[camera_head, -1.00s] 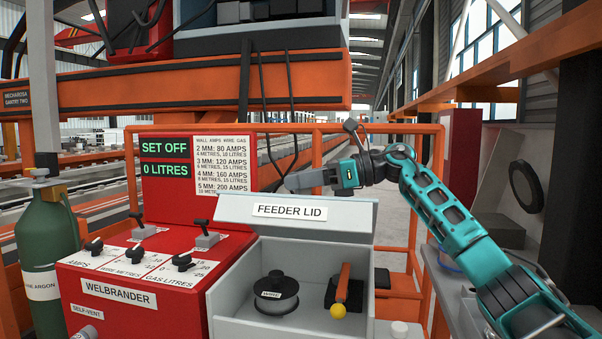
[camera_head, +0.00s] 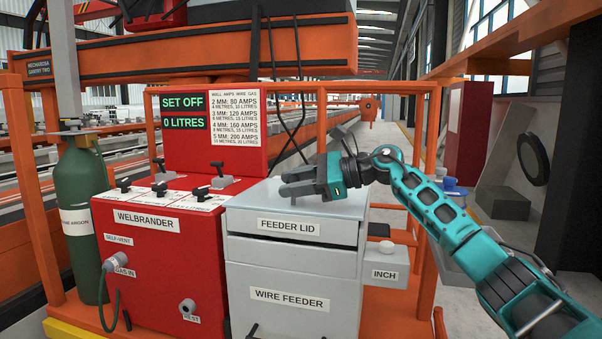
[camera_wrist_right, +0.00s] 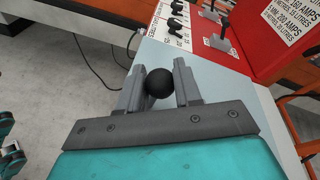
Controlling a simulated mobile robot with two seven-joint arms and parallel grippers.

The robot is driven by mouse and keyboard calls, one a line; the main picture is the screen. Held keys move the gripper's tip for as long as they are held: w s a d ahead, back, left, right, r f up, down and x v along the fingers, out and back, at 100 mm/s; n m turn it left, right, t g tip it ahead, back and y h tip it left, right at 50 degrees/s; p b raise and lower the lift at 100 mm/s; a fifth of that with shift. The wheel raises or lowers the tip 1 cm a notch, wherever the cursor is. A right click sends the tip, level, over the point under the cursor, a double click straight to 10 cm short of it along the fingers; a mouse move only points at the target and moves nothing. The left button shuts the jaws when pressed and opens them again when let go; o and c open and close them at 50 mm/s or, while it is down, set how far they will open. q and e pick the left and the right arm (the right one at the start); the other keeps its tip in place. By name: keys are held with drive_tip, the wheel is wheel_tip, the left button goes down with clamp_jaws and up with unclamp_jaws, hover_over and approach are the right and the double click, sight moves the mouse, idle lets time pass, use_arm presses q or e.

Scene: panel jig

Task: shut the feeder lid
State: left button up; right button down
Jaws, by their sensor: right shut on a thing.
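The feeder lid (camera_head: 289,227) is a light grey cover that lies down over the wire feeder box (camera_head: 290,285) in the head view. A thin dark line runs under its front lip; I cannot tell whether it is fully seated. The spool bay is hidden beneath it. My right gripper (camera_head: 284,183) reaches in from the right, over the lid's top. In the right wrist view, its fingers (camera_wrist_right: 159,85) close on both sides of a black ball knob (camera_wrist_right: 160,82) above the lid's grey top. My left gripper is not in view.
The red welder cabinet (camera_head: 160,250) with switches stands left of the feeder, and a green gas bottle (camera_head: 82,200) stands farther left. The red display panel (camera_head: 213,155) rises behind. A grey inch-button box (camera_head: 386,272) sticks out at the right. An orange rail frame surrounds them.

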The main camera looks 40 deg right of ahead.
drive_tip(key=shift+a+f, duration=0.2)
drive_tip(key=shift+f, duration=0.4)
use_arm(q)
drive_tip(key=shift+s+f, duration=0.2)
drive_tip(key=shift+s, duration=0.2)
use_arm(e)
drive_tip(key=shift+f, duration=0.1)
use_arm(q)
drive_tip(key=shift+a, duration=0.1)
use_arm(e)
drive_tip(key=shift+s+f, duration=0.1)
drive_tip(key=shift+f, duration=0.05)
drive_tip(key=c, duration=0.8)
unclamp_jaws()
drive_tip(key=shift+d+r, duration=0.1)
drive_tip(key=shift+r, duration=0.1)
drive_tip(key=shift+s+d, duration=0.2)
drive_tip(key=v, duration=1.2)
drive_tip(key=shift+s+b, duration=0.1)
drive_tip(key=shift+b, duration=0.25)
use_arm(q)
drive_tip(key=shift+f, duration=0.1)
